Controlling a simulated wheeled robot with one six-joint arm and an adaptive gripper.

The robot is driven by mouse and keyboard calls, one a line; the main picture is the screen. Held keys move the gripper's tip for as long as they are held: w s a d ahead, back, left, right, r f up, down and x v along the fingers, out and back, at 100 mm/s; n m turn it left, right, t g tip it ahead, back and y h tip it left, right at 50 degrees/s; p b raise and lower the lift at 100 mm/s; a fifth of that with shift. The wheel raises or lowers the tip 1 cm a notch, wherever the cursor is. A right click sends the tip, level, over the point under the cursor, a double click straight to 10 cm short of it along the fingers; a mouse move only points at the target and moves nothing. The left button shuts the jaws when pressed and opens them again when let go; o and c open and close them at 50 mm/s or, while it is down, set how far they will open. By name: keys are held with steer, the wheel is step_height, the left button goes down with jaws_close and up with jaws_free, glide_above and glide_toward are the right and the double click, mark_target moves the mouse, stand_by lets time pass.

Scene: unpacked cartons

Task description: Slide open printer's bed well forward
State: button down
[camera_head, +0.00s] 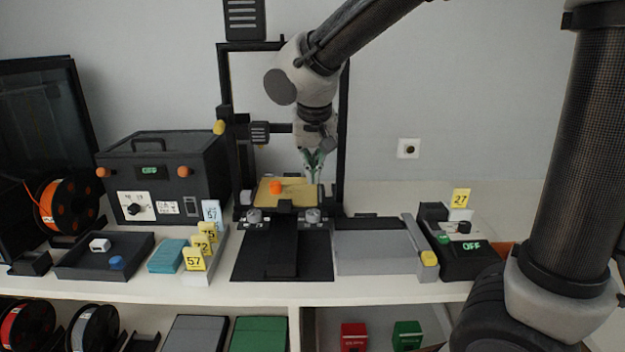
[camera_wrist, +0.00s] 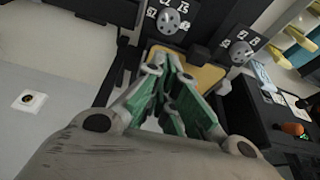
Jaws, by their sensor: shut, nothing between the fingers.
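The open-frame printer (camera_head: 345,150) stands at the back of the bench. Its gold bed (camera_head: 263,198) lies inside the frame, behind two front dials (camera_head: 254,216) (camera_head: 312,216). A small orange piece (camera_head: 277,187) sits on the bed. My gripper (camera_head: 314,177) points down at the bed's right rear, with green-lined fingers closed and empty. In the wrist view my gripper (camera_wrist: 168,62) shows in front of the gold bed (camera_wrist: 205,75). I cannot tell whether the fingertips touch the bed.
A dark plate (camera_head: 240,262) lies in front of the printer. A box reading OFF (camera_head: 470,255) is at the right. The wall is close behind.

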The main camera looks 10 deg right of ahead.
mark_target(312, 204)
steer(key=x, duration=0.8)
steer(key=shift+f, duration=0.35)
